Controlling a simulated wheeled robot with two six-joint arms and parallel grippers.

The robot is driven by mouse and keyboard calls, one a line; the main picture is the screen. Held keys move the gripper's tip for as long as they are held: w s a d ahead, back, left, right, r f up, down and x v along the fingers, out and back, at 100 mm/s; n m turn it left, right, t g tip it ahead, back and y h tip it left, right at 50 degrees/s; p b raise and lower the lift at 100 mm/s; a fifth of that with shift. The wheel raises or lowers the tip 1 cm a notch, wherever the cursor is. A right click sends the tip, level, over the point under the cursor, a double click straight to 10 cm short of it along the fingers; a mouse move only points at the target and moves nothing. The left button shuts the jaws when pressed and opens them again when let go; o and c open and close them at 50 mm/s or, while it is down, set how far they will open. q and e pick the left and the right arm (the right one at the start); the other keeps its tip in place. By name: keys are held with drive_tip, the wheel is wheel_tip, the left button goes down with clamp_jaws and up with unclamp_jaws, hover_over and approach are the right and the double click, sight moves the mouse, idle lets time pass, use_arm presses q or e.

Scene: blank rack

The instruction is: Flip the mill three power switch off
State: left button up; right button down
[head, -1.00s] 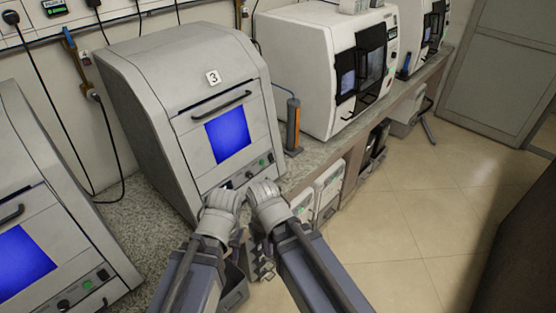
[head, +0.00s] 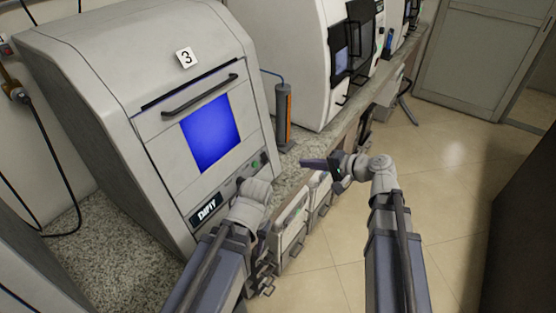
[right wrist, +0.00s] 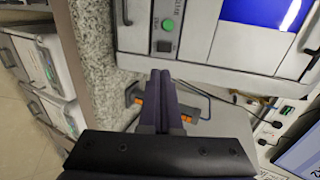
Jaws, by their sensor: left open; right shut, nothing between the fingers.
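Mill three (head: 150,100) is the pale grey machine with a "3" label, a black handle and a blue window. Its front panel has a display, a green button (head: 254,163) and a dark switch-like part (head: 264,158) at the right end. In the right wrist view the green button (right wrist: 168,24) and the dark switch (right wrist: 127,12) appear upside down; its position is unclear. My right gripper (head: 304,163) is shut and empty, right of the panel and apart from it; its fingers (right wrist: 161,74) point toward the mill. My left gripper (head: 252,192) is before the panel, its fingers hidden.
A grey and orange cylinder (head: 284,115) stands on the speckled counter (head: 105,262) right of the mill. White machines (head: 300,60) stand farther along. Drawer units (head: 290,222) sit below the counter. The tiled floor (head: 450,170) at the right is clear.

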drive_tip(key=shift+d+r, duration=0.1)
drive_tip(key=b, duration=0.5)
approach(266, 159)
drive_tip(key=x, duration=0.5)
drive_tip(key=shift+f, duration=0.2)
drive_tip(key=shift+b+x, duration=0.3)
drive_tip(key=shift+x, duration=0.55)
drive_tip(key=shift+r, duration=0.1)
